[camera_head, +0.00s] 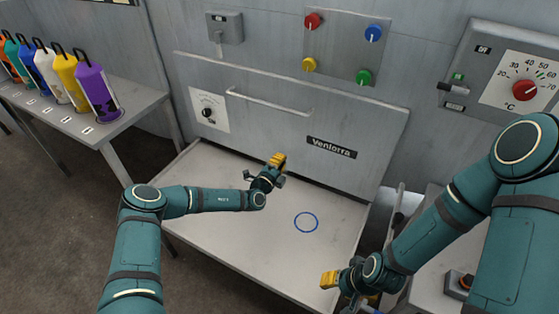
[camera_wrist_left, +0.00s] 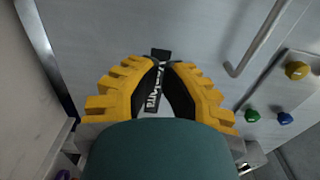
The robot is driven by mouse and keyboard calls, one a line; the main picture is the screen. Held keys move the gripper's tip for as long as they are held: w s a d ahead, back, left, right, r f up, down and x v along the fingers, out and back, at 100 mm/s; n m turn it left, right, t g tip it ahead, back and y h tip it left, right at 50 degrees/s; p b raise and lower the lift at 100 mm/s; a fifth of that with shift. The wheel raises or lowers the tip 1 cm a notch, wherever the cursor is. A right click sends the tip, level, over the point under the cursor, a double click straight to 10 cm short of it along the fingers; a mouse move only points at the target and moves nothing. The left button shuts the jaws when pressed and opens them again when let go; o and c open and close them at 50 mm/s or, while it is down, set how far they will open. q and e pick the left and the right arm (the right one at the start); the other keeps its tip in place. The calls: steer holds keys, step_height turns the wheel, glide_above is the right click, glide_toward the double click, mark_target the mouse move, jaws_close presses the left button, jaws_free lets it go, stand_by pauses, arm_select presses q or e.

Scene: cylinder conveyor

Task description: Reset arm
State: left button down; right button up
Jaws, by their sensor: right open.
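My left gripper (camera_head: 277,160) is held over the grey table, in front of the Venlorra panel. In the left wrist view its yellow fingers (camera_wrist_left: 161,62) lean towards each other, with the panel's label showing between them. I see nothing held, but I cannot tell how far the jaws are apart. My right gripper (camera_head: 330,280) is lower, near the front right edge of the table. It is open, with no object visible in it, and partly hidden by its own wrist.
The grey table (camera_head: 225,222) is bare except for a blue ring mark (camera_head: 306,222). The panel with a handle (camera_head: 268,103) stands behind it. Several coloured cylinders, including a purple one (camera_head: 95,92), stand on the left bench (camera_head: 60,122). A dial box (camera_head: 507,75) hangs at right.

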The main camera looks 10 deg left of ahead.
arm_select(q)
steer(key=shift+s+a, duration=0.1)
steer(key=shift+s, duration=0.3)
steer(key=s+d+m+g+h, duration=0.8)
steer(key=s+d+m, duration=0.45)
steer(key=m, duration=0.25)
steer(key=s+d+f+m+g+y, duration=0.2)
steer(key=s+f+m+g, duration=0.2)
steer(key=s+m+g, duration=0.65)
steer(key=s+a+m+t+y, duration=0.1)
steer(key=s+a+m+y, duration=0.2)
steer(key=s+a+m, duration=0.3)
steer(key=s+a+r+m+t+y, duration=0.1)
steer(key=s+a+m+y, duration=0.3)
steer(key=m, duration=1.3)
steer(key=shift+s+a+r+t+y, duration=0.4)
steer(key=shift+s+a, duration=1.05)
steer(key=shift+s, duration=1.55)
steer(key=shift+f, duration=0.15)
